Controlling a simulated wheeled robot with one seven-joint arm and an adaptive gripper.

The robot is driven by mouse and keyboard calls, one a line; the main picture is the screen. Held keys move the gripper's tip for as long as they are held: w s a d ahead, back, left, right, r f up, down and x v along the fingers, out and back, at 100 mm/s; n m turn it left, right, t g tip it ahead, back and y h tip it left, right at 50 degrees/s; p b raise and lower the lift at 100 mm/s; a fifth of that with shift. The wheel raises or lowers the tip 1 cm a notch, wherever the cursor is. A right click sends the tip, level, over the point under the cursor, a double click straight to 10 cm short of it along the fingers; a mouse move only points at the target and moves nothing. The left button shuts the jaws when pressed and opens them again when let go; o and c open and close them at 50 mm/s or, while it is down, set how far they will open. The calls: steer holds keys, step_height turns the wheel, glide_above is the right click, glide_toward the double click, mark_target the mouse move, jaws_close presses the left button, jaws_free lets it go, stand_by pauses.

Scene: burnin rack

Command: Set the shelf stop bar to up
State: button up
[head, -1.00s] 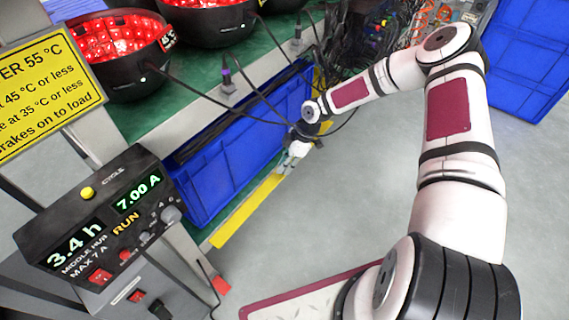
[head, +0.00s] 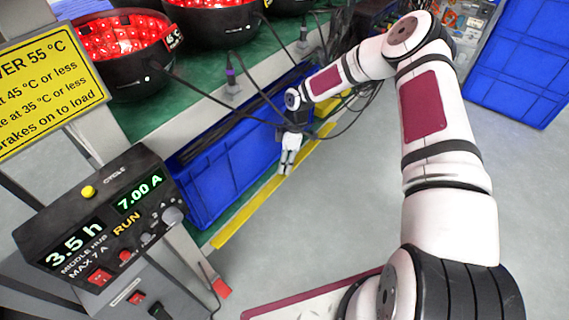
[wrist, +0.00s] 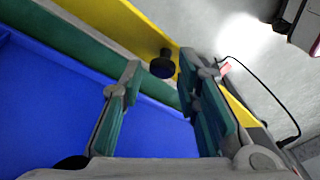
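The stop bar is a long yellow bar (head: 245,217) along the front edge of the green lower shelf, low in front of the blue crates. In the wrist view the yellow bar (wrist: 118,22) runs diagonally, with a black round knob (wrist: 163,64) on it. My gripper (head: 287,168) is over the bar in the head view and hides a short piece of it. In the wrist view my gripper (wrist: 165,82) is open and empty. The knob shows in the gap between the two fingers, apparently beyond the tips; I see no contact.
A blue crate (head: 215,180) stands just behind the bar; its inside (wrist: 60,110) fills the wrist view's left. A control box (head: 105,225) reads 3.5 h, 7.00 A, RUN. Black cables hang from the upper shelf around my wrist.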

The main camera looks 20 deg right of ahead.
stand_by(0.3)
steer(key=v, duration=0.5)
steer(key=w+d, duration=0.2)
steer(key=d, duration=0.1)
steer(key=w+d, duration=0.2)
steer(key=d, duration=0.2)
steer(key=w+d, duration=0.1)
steer(key=d, duration=0.2)
steer(key=shift+w+d, duration=0.2)
steer(key=shift+w, duration=0.2)
